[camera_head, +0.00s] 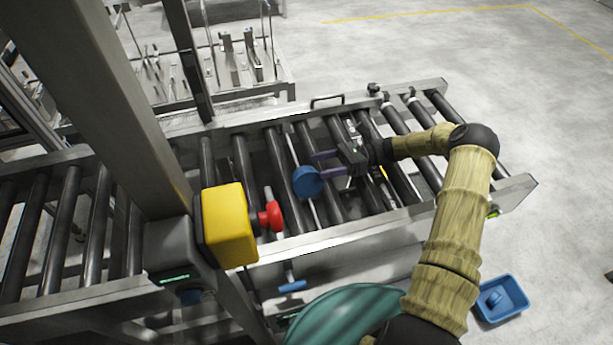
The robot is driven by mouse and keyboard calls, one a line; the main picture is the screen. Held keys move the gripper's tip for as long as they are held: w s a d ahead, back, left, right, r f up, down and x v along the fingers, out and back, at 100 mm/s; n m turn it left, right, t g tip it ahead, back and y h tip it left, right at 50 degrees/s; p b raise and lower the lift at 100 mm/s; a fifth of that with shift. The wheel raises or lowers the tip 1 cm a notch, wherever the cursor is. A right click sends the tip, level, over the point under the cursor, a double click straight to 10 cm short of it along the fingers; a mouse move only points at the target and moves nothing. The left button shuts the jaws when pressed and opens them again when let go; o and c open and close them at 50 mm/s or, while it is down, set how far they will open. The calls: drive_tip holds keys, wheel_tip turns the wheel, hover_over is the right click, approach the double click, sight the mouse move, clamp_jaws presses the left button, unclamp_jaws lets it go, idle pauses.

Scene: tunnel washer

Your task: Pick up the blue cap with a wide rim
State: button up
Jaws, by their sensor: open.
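A blue round cap (306,182) is over the rollers of the conveyor, its round face turned toward the camera. My gripper (318,165) comes in from the right above the rollers. Its two dark purple fingers are apart and point left toward the cap. The lower finger ends at the cap's right edge in the picture; I cannot tell whether it touches. The upper finger ends above and beyond the cap. I cannot tell whether the cap rests on the rollers or how its far side is shaped.
The roller conveyor (400,217) has raised metal side rails. A yellow box (229,226) with a red button (269,216) stands at its near edge, by a thick grey post (110,90). A blue bin (501,299) holding a blue item sits on the floor, lower right.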

sight(305, 169)
drive_tip(key=shift+s+a, duration=0.1)
drive_tip(key=shift+a, duration=0.15)
drive_tip(key=shift+a, duration=0.1)
drive_tip(key=shift+a+r+p, duration=0.15)
drive_tip(key=shift+a+p, duration=0.15)
drive_tip(key=shift+p, duration=0.05)
drive_tip(key=p+x, duration=0.2)
drive_tip(key=x, duration=0.1)
drive_tip(key=shift+a, duration=0.25)
drive_tip(key=shift+s+a, duration=0.15)
drive_tip(key=shift+a, duration=0.35)
drive_tip(key=shift+f, duration=0.2)
drive_tip(key=shift+c, duration=0.2)
drive_tip(key=c, duration=1.2)
